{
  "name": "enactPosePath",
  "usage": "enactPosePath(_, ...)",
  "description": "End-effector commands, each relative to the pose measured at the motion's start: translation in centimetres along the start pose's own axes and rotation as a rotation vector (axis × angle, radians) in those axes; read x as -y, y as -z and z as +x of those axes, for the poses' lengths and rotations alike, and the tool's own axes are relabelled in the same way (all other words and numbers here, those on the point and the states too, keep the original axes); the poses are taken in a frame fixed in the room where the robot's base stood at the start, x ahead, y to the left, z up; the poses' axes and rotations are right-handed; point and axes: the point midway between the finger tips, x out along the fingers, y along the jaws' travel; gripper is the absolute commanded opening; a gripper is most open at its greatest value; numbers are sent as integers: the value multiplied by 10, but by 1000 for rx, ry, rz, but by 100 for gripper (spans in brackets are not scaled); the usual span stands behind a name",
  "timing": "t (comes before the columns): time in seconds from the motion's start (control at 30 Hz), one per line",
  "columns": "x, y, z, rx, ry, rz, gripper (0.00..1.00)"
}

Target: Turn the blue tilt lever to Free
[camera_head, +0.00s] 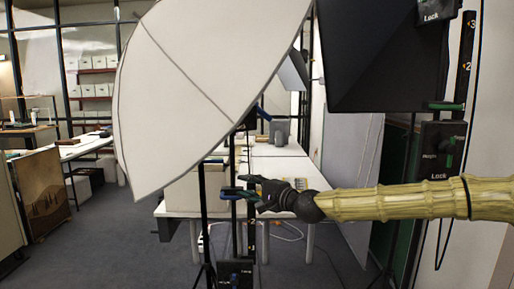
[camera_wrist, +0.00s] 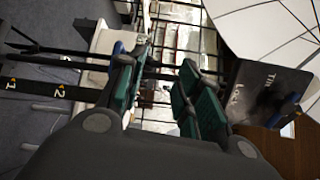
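The black tilt plate (camera_wrist: 268,88), lettered "Tilt" and "Lock", stands right of my fingers in the wrist view. A blue lever (camera_wrist: 289,107) shows at its right side, small and dark; its exact setting is hard to read. In the head view a blue lever (camera_head: 262,113) shows at the lower edge of the white umbrella, above my gripper. My gripper (camera_head: 238,192) reaches in from the right, beside the stand pole. In the wrist view my gripper (camera_wrist: 160,85) has its green-padded fingers apart, with nothing seen held between them. A small blue patch (camera_wrist: 118,47) near the left finger is unclear.
The large white umbrella (camera_head: 215,85) fills the upper middle. A black panel light (camera_head: 380,55) and a height-lock box (camera_head: 441,150) stand at right. Another box (camera_head: 235,272) sits low on the pole. White tables (camera_head: 180,208) stand behind; grey floor is open at left.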

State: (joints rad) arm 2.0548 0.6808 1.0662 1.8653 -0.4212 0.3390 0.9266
Motion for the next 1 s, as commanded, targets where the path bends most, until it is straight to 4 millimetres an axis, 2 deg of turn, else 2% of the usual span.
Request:
enactPosePath(0.03,47,12,-8,-9,60,16,35)
enactPosePath(0.1,100,23,-19,-13,127,35,35)
enactPosePath(0.2,158,35,-36,-16,202,58,35)
enactPosePath(0.33,206,44,-54,-17,262,76,35)
enactPosePath(0.43,222,46,-60,-16,282,82,35)
enactPosePath(0.57,229,47,-55,-15,287,84,35)
enactPosePath(1.0,246,48,7,-15,285,84,35)
